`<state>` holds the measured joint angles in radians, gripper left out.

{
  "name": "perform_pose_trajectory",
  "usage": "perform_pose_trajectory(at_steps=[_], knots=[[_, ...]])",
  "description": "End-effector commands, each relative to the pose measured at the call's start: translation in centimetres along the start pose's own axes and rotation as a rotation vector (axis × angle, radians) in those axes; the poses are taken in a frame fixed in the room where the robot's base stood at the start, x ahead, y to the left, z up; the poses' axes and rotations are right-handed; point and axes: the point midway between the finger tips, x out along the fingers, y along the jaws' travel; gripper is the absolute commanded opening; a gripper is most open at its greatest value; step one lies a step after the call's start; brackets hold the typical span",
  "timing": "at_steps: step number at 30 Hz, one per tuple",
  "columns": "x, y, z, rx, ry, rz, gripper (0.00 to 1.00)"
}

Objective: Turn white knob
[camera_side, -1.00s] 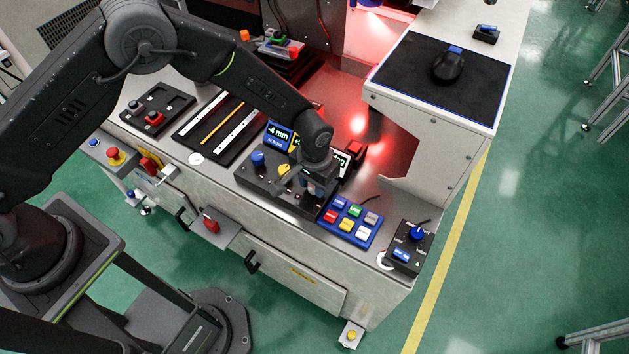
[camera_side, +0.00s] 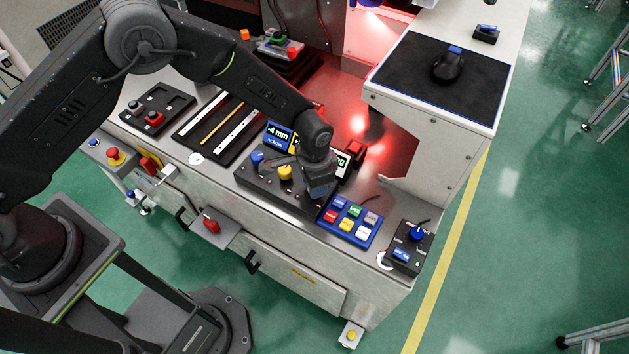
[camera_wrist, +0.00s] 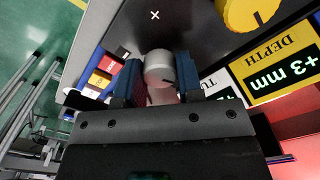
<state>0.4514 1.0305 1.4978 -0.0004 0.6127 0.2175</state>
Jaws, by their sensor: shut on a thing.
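The white knob (camera_wrist: 160,68) stands between the blue fingers of my gripper (camera_wrist: 158,78) in the wrist view, with a finger against each side. A dark mark shows on its near edge. In the side view my gripper (camera_side: 318,188) is over the right end of the dark knob panel (camera_side: 262,187) and hides the white knob. The yellow knob (camera_side: 285,172) and blue knob (camera_side: 257,158) stand to its left. The yellow one, beside the DEPTH display (camera_wrist: 282,68) reading +3 mm, also shows in the wrist view (camera_wrist: 250,10). The display with "TU" is partly hidden.
A blue button pad (camera_side: 349,222) with several coloured buttons lies just right of my gripper. A black box (camera_side: 408,256) with a blue knob is farther right. The ACROSS display (camera_side: 279,136) reads -4 mm. A red button (camera_side: 356,148) sits behind my gripper.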

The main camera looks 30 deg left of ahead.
Motion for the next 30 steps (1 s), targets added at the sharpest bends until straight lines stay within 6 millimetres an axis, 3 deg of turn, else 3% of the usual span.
perform_pose_trajectory(at_steps=[13,30], knots=[[-0.04,-0.01,0.06,0.263,-0.003,0.000,0.10],[-0.04,-0.01,0.08,0.315,-0.003,0.000,0.10]])
